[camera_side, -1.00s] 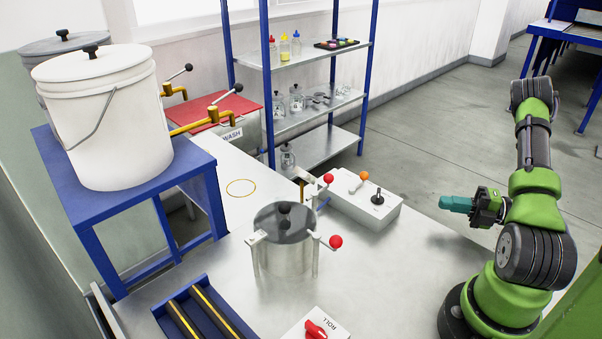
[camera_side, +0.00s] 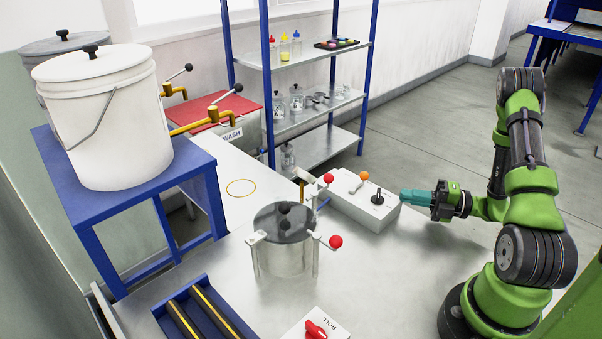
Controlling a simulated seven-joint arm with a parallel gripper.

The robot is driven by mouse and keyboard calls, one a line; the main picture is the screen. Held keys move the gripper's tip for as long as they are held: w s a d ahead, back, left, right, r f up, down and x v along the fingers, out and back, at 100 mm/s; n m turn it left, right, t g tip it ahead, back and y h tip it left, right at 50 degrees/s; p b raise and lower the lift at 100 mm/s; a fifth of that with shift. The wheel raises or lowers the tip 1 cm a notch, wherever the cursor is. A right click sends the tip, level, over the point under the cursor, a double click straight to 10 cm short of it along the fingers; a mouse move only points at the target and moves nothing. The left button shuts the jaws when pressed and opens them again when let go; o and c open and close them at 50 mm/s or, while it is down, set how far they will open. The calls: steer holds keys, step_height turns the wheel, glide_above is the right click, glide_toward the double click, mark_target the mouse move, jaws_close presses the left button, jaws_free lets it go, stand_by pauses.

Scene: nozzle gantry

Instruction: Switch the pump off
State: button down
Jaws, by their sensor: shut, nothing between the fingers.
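A white control box (camera_side: 348,207) stands on the steel table, right of centre. On its top are a black toggle-like switch (camera_side: 377,198) at the right and a lever with an orange knob (camera_side: 363,176). A lever with a red knob (camera_side: 328,179) stands at its left end. No label naming the pump is readable. My gripper (camera_side: 404,197) has teal fingers, shut and empty, pointing left. Its fingertips are close to the right end of the box, near the black switch; whether they touch the box is unclear.
A clear lidded vessel (camera_side: 284,262) with a red-knobbed arm (camera_side: 336,242) stands left of the box. A panel with a red knob marked ROLL (camera_side: 316,329) is at the front. A white bucket (camera_side: 100,120) sits on a blue stand at left; a shelf (camera_side: 308,118) stands behind.

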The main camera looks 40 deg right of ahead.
mark_target(384, 192)
steer(key=shift+x, duration=2.25)
steer(key=shift+w+d+n+g+y, duration=0.1)
steer(key=shift+w+n+g+y, duration=0.05)
steer(key=shift+n+g+y, duration=0.45)
steer(key=shift+w+d+n+g+y, duration=0.1)
steer(key=shift+n+g+y, duration=0.25)
steer(key=shift+y, duration=0.35)
steer(key=n+g+y, duration=0.2)
steer(key=w+n+g+y, duration=0.1)
steer(key=n+g, duration=0.1)
steer(key=shift+w+d+g+y, duration=0.1)
steer(key=shift+d+g+y, duration=0.15)
steer(key=shift+y, duration=0.15)
steer(key=n+g, duration=0.1)
steer(key=w+n+g+y, duration=0.1)
steer(key=g, duration=0.1)
steer(key=shift+y, duration=0.3)
steer(key=shift+w, duration=0.2)
steer(key=d, duration=1.4)
